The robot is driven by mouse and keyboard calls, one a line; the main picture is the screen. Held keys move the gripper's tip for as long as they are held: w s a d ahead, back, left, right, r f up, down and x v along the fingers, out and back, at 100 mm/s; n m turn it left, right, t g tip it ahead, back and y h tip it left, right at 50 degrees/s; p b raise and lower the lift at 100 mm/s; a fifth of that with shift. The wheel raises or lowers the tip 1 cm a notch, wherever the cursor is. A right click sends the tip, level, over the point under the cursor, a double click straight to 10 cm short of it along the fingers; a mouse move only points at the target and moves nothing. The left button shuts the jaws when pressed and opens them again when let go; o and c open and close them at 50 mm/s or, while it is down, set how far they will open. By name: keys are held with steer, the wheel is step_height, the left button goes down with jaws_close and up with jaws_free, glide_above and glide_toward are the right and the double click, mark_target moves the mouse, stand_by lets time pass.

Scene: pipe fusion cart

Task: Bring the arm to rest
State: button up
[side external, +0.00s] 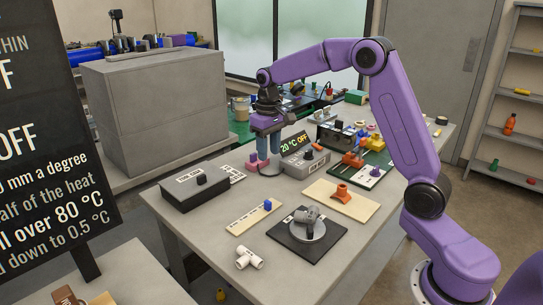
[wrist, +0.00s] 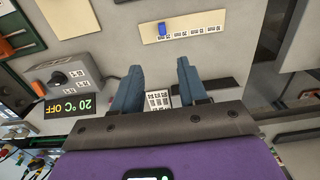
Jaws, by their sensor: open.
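My gripper (side external: 268,158) hangs over the back left part of the grey table (side external: 330,255), fingers pointing down. In the wrist view its two blue fingers (wrist: 161,88) are apart, with nothing between them. Below and between them a small white printed label (wrist: 159,100) shows on the table. My purple arm arches from its base at the right up and over to the gripper. In the side view the fingertips are close to a pink block and the heater box; I cannot tell whether they touch.
The control box reading 20 °C OFF (side external: 304,153) stands right of my gripper. A dark box with a knob (side external: 195,187) is at left front. A ruler strip with a blue slider (side external: 254,217), a white tee fitting (side external: 249,258), a dark plate (side external: 306,238) and an orange saddle (side external: 341,193) lie nearer.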

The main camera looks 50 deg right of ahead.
steer(key=s+a+r+n, duration=0.2)
steer(key=s+a+n, duration=0.4)
steer(key=s+a, duration=0.8)
steer(key=s+d+f+n, duration=0.1)
steer(key=s+d+n, duration=0.1)
steer(key=s, duration=0.9)
steer(key=s+d+f+n, duration=0.1)
steer(key=s+n, duration=0.3)
steer(key=s, duration=0.7)
steer(key=shift+s+d+f+n, duration=0.3)
steer(key=shift+s+d+f, duration=0.05)
steer(key=shift+f, duration=0.35)
